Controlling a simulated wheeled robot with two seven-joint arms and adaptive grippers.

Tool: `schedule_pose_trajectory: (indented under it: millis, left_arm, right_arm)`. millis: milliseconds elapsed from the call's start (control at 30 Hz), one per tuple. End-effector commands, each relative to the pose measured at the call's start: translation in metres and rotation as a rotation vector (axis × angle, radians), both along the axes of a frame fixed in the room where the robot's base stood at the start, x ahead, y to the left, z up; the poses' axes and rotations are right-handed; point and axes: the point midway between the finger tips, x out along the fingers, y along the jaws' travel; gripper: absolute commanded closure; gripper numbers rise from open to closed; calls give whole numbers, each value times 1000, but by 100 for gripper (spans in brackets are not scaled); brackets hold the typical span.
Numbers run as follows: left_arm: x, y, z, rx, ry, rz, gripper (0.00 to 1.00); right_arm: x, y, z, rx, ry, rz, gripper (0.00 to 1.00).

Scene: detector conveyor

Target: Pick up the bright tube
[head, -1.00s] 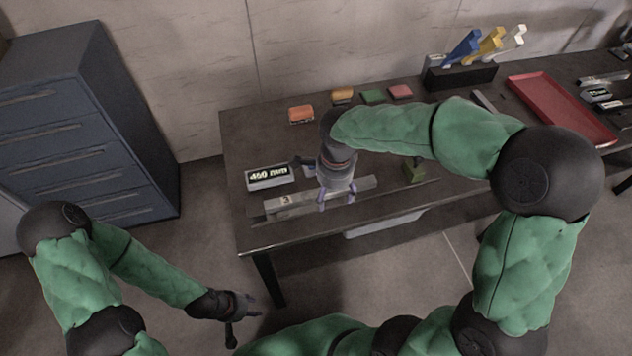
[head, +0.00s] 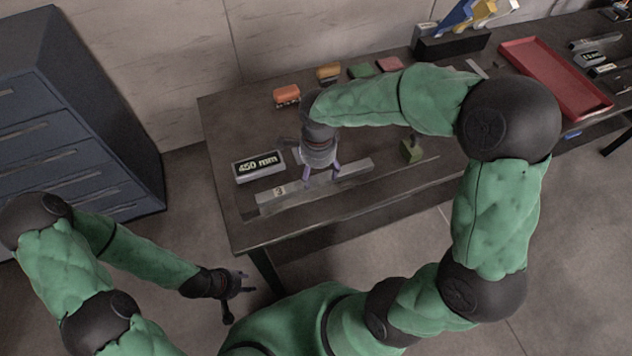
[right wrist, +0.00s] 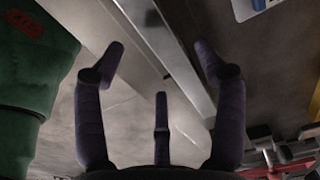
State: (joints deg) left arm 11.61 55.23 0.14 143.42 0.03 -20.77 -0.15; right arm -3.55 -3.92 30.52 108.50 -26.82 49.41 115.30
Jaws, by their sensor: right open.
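I cannot make out a tube that is clearly the bright one. A long grey metal rail (head: 352,170) with a "3" label lies on the dark table (head: 225,125); it also crosses the right wrist view (right wrist: 165,45). My right gripper (head: 321,174) points down over the rail, fingers spread and empty. In the right wrist view its three fingers (right wrist: 160,72) are apart, with the rail passing between and beyond the tips. I cannot tell whether they touch it. My left gripper (head: 243,283) hangs off the table's front left, its fingers apart and empty.
A "450 mm" display (head: 258,166) stands left of the rail, a green block (head: 411,151) right of it. Orange (head: 287,95), yellow (head: 328,73), green (head: 361,71) and pink (head: 390,64) blocks line the back. A red tray (head: 548,75) lies right. Blue drawers (head: 75,110) stand left.

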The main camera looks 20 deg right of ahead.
Motion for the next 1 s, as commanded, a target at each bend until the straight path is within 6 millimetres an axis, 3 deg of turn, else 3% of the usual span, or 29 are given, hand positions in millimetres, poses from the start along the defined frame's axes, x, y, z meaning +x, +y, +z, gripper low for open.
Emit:
schedule_pose_trajectory:
  millis: [300,600,800,867,1000]
  left_arm:
    - [0,0,-21,0,0,0,60]
    - [0,0,-22,0,0,0,60]
    - [0,0,-22,0,0,0,60]
    - [0,0,-22,0,0,0,60]
    - [0,0,-22,0,0,0,60]
  right_arm:
    - [0,2,-44,0,3,1,29]
    - [0,2,-48,0,0,1,29]
    - [0,2,-48,0,0,1,85]
    - [0,2,-48,0,0,1,100]
    - [1,1,-47,1,-2,0,100]
